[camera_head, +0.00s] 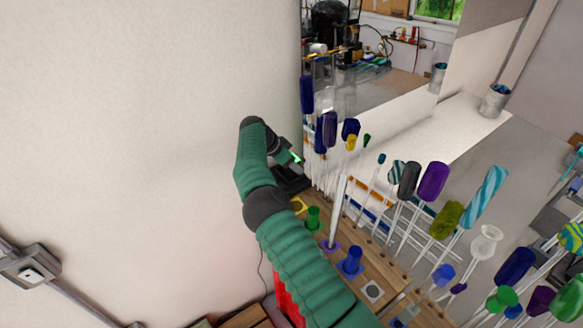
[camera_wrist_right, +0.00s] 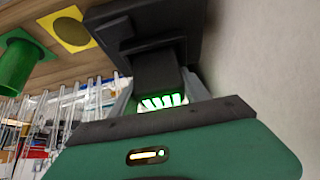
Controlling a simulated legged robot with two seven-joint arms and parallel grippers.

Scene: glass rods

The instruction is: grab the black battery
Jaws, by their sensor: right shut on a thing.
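The black battery (camera_wrist_right: 158,75) shows in the right wrist view as a dark block between the fingers of my right gripper (camera_wrist_right: 157,92). Its far end meets a wider black base (camera_wrist_right: 130,28); I cannot tell whether the two are one piece. Green lit bars glow at the near end, by the gripper's palm. In the head view my right gripper (camera_head: 293,160) is at the end of the green-sleeved arm, near the wall, just above the black base (camera_head: 290,182). The fingers are shut on the battery, which is mostly hidden there. My left gripper is not in view.
A yellow square holder (camera_head: 299,205), a green cup (camera_head: 313,218) and a blue cup (camera_head: 351,262) stand along the wooden bench. Thin glass rods with coloured tops (camera_head: 432,181) crowd the right side. The pale wall (camera_head: 130,120) is close on the left.

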